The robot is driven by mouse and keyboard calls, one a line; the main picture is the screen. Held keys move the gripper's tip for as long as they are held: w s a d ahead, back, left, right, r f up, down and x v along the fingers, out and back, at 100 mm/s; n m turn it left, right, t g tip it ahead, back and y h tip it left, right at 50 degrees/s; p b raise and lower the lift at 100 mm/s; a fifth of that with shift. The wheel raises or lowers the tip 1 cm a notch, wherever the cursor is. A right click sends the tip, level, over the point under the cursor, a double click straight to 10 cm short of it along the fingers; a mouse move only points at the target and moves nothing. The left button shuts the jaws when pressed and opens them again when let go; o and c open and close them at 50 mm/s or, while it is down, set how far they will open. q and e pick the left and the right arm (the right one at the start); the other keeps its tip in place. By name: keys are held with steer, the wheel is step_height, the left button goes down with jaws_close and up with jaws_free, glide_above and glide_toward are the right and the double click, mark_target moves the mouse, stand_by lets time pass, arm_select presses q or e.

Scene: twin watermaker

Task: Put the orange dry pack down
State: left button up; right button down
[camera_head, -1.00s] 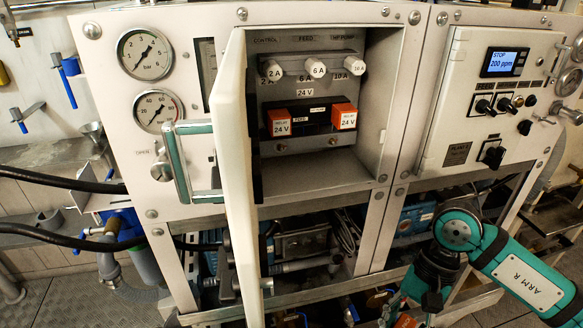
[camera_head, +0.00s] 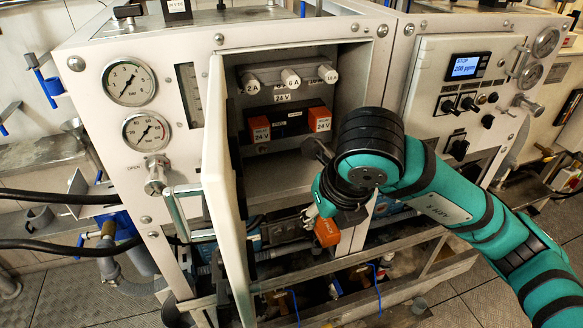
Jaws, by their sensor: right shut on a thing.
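My right gripper (camera_head: 314,218) is in front of the open cabinet, below its lower edge. It is shut on the orange dry pack (camera_head: 327,232), a small orange block that shows just under my wrist. My wrist hides part of the fingers and of the pack. The pack is held in the air in front of the frame's lower bay, apart from any surface as far as I can see. My left gripper is not in view.
The cabinet door (camera_head: 225,190) stands open towards me, left of my right gripper. Inside the cabinet (camera_head: 290,180) are two orange relays (camera_head: 320,119) and several white fuses. A frame rail (camera_head: 400,245) crosses below. Small items stand on the machine's top (camera_head: 270,22).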

steer(key=p, duration=0.5)
glide_toward(289, 170)
steer(key=f, duration=0.3)
steer(key=shift+s+d+f, duration=0.15)
steer(key=shift+s+f, duration=0.25)
steer(key=w, duration=0.1)
steer(key=w+a+p, duration=0.1)
steer(key=w, duration=0.1)
steer(key=shift+w+r, duration=0.1)
steer(key=shift+w, duration=0.15)
steer(key=shift+a+f+p, duration=0.1)
steer(key=shift+f+p, duration=0.5)
steer(key=shift+p, duration=0.1)
steer(key=shift+f, duration=0.3)
steer(key=shift+s, duration=0.1)
steer(key=shift+f+b, duration=0.2)
steer(key=shift+b, duration=0.1)
steer(key=c, duration=0.9)
jaws_free()
